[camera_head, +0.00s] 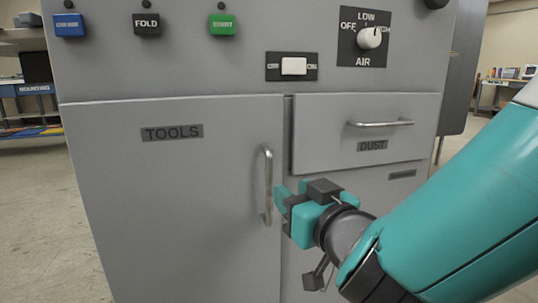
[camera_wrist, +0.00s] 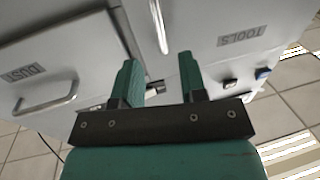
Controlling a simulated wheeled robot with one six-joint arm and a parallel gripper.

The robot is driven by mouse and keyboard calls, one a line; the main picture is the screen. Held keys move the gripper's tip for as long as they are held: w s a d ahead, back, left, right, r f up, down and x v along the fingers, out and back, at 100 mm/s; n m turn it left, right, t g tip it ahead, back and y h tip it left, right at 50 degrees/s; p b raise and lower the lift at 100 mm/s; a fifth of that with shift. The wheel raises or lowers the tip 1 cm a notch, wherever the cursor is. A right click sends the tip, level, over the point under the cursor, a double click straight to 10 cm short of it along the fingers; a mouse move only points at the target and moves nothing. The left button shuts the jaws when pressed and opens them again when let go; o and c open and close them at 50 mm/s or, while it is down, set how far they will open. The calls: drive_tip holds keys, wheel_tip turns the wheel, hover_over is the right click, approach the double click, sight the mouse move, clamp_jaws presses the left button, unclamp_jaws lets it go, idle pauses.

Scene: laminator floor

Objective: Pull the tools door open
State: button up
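The grey tools door (camera_head: 180,220) shows at the left of the cabinet front in the head view. It looks closed, and its label (camera_head: 172,133) reads TOOLS. Its upright metal bar handle (camera_head: 267,185) is near the right edge. My gripper (camera_head: 282,203) is just right of the handle's lower part. In the wrist view the two teal fingers of my gripper (camera_wrist: 159,70) are spread with nothing between them. There the handle (camera_wrist: 159,26) lies ahead of the fingertips, in line with the gap. I cannot tell the exact distance. The TOOLS label (camera_wrist: 242,36) appears upside down.
The dust drawer (camera_head: 365,133), with a horizontal handle (camera_head: 380,123), is right of the door and looks shut. Above are coloured buttons (camera_head: 146,24), a white rocker switch (camera_head: 293,66) and an air knob (camera_head: 369,38). Open floor (camera_head: 40,210) lies left of the cabinet.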

sight(270, 176)
drive_tip(key=p+x, duration=0.5)
drive_tip(key=x, duration=0.3)
drive_tip(key=shift+w+a+r, duration=0.1)
drive_tip(key=shift+w+a, duration=0.05)
drive_tip(key=shift+w, duration=0.25)
drive_tip(key=shift+w+a, duration=0.2)
drive_tip(key=shift+w, duration=0.05)
drive_tip(key=shift+c, duration=0.5)
clamp_jaws()
